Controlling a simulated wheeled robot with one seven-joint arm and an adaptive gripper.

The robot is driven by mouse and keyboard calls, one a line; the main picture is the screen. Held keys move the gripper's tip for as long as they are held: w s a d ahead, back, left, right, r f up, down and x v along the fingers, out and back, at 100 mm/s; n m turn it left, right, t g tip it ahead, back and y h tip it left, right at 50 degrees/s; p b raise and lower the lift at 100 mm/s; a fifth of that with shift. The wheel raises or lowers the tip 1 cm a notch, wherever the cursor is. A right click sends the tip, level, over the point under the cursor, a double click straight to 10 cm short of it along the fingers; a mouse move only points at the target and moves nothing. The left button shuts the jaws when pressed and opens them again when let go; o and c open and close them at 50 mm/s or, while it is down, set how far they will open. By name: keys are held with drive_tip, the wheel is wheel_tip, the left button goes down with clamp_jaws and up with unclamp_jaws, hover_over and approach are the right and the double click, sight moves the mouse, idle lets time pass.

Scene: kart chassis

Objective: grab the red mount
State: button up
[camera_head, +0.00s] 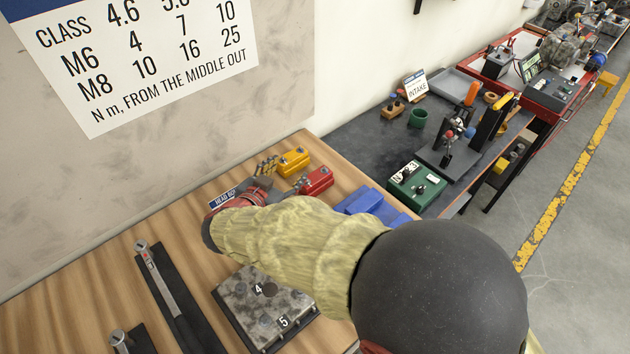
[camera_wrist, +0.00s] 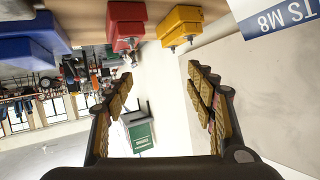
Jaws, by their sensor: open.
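The red mount (camera_head: 317,181) is a small block with bolts, resting on the wooden bench beside a similar yellow mount (camera_head: 293,160). In the wrist view, which looks upside down, the red mount (camera_wrist: 126,25) hangs at the top, left of the yellow mount (camera_wrist: 181,24). My gripper (camera_head: 286,172) is open and low over the bench, close to both mounts. Its two padded fingers (camera_wrist: 160,78) are spread wide with nothing between them. The red mount lies beyond the fingertips, toward the left finger's side in the wrist view. My arm hides part of the bench.
Blue bins (camera_head: 372,202) stand just right of the red mount. A small sign (camera_head: 226,197) is by my wrist near the wall. A numbered metal block (camera_head: 262,305) and a torque wrench (camera_head: 158,275) lie nearer. A green box (camera_head: 416,187) sits on the grey bench.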

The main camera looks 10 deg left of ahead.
sight(304, 186)
drive_tip(key=s+f+h, duration=0.1)
drive_tip(key=s+f, duration=0.1)
drive_tip(key=s+d+f+h, duration=0.1)
drive_tip(key=shift+s+f+g, duration=0.35)
drive_tip(key=shift+g, duration=0.05)
drive_tip(key=shift+b+x, duration=0.4)
drive_tip(key=shift+x, duration=0.35)
drive_tip(key=b+x, duration=0.1)
drive_tip(key=x, duration=0.2)
drive_tip(key=b+x, duration=0.2)
drive_tip(key=x, duration=0.1)
drive_tip(key=shift+d+r, duration=0.15)
drive_tip(key=shift+r, duration=0.2)
drive_tip(key=c, duration=0.3)
clamp_jaws()
